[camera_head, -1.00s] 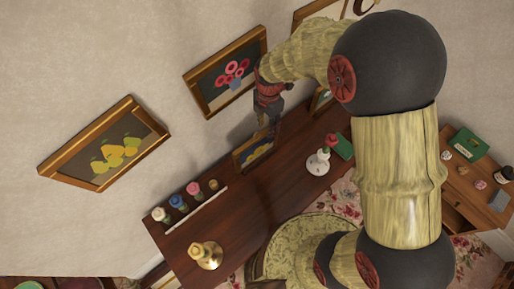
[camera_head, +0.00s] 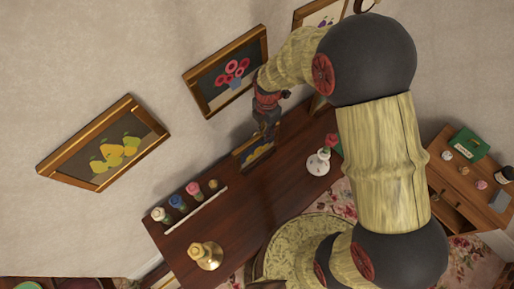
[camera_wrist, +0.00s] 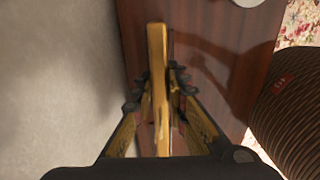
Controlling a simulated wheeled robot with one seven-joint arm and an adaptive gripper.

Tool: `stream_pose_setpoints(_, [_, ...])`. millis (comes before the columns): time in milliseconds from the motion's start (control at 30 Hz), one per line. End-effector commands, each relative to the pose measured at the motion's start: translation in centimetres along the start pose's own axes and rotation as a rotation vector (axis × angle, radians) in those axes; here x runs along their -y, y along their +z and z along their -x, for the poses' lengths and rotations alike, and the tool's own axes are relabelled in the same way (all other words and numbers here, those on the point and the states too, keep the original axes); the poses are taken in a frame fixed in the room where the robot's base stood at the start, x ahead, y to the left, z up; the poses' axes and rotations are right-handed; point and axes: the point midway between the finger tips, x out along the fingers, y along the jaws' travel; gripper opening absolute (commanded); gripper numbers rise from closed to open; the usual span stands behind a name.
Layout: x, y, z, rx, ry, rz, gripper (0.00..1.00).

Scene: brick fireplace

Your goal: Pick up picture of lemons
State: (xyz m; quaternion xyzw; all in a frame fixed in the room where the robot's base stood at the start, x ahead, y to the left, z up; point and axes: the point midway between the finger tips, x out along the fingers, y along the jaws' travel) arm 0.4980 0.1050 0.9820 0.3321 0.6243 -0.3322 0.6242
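A small framed picture with yellow shapes (camera_head: 257,154), likely the lemons, stands on the dark wooden mantel close to the wall. My gripper (camera_head: 268,133) is right at its upper edge and partly hides it. In the wrist view the golden frame (camera_wrist: 157,85) shows edge-on from above, between the two fingers of my gripper (camera_wrist: 157,92). One finger is on each side of the frame. A gap shows between the left finger and the frame, so the fingers look open around it. Contact on the right side is unclear.
On the mantel (camera_head: 240,222) stand a brass candlestick (camera_head: 205,255), a white candlestick (camera_head: 318,162) and several small colored bottles (camera_head: 178,203). A pear picture (camera_head: 108,150) and a flower picture (camera_head: 228,72) hang on the wall. A wooden desk (camera_head: 462,185) is at right.

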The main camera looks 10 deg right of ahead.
Motion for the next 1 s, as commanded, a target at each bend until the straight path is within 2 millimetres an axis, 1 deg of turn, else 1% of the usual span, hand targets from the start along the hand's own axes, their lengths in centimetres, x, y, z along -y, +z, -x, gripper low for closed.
stream_pose_setpoints(33, [0.0,0.0,0.0,0.0,0.0,0.0,0.1])
stream_pose_setpoints(200, [0.0,0.0,0.0,0.0,0.0,0.0,0.01])
stream_pose_setpoints(233, [0.0,0.0,0.0,0.0,0.0,0.0,0.0])
stream_pose_setpoints(667, [-0.1,0.0,0.3,0.001,0.001,0.0,0.0])
stream_pose_setpoints(767, [-0.1,0.0,0.9,0.001,0.003,0.0,0.0])
stream_pose_setpoints(867, [-0.1,0.1,1.9,0.001,0.003,0.0,0.0])
stream_pose_setpoints(967, [-0.1,0.1,3.5,0.002,0.005,0.0,0.0])
stream_pose_setpoints(1000, [0.4,-0.2,4.0,0.002,0.004,0.0,0.0])
